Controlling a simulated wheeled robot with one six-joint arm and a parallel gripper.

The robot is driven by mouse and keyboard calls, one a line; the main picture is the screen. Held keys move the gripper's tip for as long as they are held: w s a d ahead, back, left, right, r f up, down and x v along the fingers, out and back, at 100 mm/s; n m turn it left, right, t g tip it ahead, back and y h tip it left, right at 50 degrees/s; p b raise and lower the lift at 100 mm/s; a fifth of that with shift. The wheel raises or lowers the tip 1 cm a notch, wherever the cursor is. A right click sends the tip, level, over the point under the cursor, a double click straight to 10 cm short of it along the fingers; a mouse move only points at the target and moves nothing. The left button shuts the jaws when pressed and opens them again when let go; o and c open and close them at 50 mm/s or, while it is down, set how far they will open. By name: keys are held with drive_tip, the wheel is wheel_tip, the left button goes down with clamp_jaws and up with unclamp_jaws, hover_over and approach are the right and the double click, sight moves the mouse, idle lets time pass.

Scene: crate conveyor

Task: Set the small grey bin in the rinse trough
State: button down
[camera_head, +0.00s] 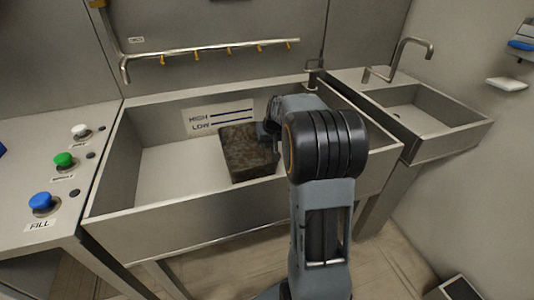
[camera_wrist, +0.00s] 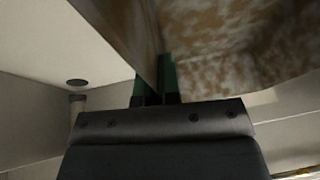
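The small bin (camera_head: 246,158) is grey-brown and heavily stained. In the head view it is within the walls of the steel rinse trough (camera_head: 170,226), right of the trough's middle. I cannot tell whether its base touches the trough floor. My gripper (camera_head: 268,138) is at the bin's right side, partly hidden behind my arm. In the wrist view the green fingers of my gripper (camera_wrist: 155,88) are closed about the bin's wall, and the stained bin (camera_wrist: 235,45) fills the upper right.
A panel (camera_head: 65,170) with white, green and blue buttons is left of the trough. A spray pipe with several nozzles (camera_head: 215,49) runs along the back wall. A small sink (camera_head: 415,118) with a tap stands at right. The trough floor (camera_head: 175,172) left of the bin is clear.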

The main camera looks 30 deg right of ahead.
sight(268, 150)
drive_tip(key=shift+f+b, duration=0.45)
drive_tip(key=shift+f, duration=1.7)
drive_tip(key=shift+f, duration=0.15)
drive_tip(key=c, duration=1.3)
unclamp_jaws()
drive_tip(key=shift+s+r, duration=0.1)
drive_tip(key=shift+r, duration=0.3)
drive_tip(key=p+v, duration=0.2)
drive_tip(key=v, duration=0.9)
drive_tip(key=shift+s+d+r, duration=0.1)
drive_tip(key=shift+s+r, duration=0.1)
